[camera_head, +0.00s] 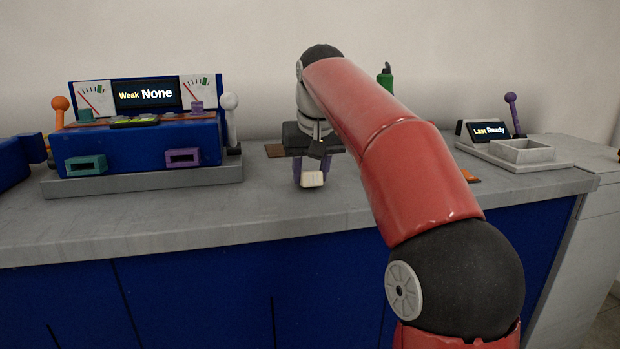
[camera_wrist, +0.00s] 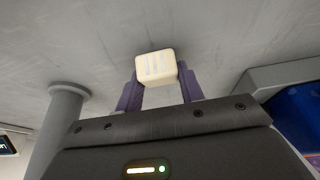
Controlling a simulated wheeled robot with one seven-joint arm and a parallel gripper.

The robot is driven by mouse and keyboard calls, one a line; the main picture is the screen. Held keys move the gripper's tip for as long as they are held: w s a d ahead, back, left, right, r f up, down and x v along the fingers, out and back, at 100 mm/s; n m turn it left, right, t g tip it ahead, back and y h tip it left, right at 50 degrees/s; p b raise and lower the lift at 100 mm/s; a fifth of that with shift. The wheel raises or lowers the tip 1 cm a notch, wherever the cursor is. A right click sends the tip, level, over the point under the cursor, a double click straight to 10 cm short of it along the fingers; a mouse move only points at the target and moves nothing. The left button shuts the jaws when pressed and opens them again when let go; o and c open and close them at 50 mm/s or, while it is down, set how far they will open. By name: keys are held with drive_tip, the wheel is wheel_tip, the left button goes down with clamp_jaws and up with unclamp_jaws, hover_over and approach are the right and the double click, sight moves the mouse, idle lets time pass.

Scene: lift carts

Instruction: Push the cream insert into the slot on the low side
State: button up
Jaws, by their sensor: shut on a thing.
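My gripper (camera_head: 311,170), with purple fingers, is shut on the cream insert (camera_head: 312,180) above the grey counter, right of the blue machine (camera_head: 140,147). In the wrist view the insert (camera_wrist: 156,66) sits between the fingertips, with pale bars on its face. The machine front has a teal-framed slot (camera_head: 86,165) at left and a purple-framed slot (camera_head: 183,158) at right. Above are a left gauge (camera_head: 92,98), a right gauge (camera_head: 197,90) and a display (camera_head: 146,94) reading "Weak None". The gauges are too small to tell which side is low. The insert is apart from both slots.
An orange-knobbed lever (camera_head: 60,108) and a white-knobbed lever (camera_head: 230,112) flank the machine. A green bottle-like thing (camera_head: 386,77) stands behind my arm. At right are a grey tray (camera_head: 521,151), a "Last Ready" display (camera_head: 488,130) and a purple lever (camera_head: 513,110). The counter (camera_head: 270,205) between is mostly clear.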

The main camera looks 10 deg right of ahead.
drive_tip(key=shift+r+p, duration=2.2)
drive_tip(key=shift+r, duration=0.7)
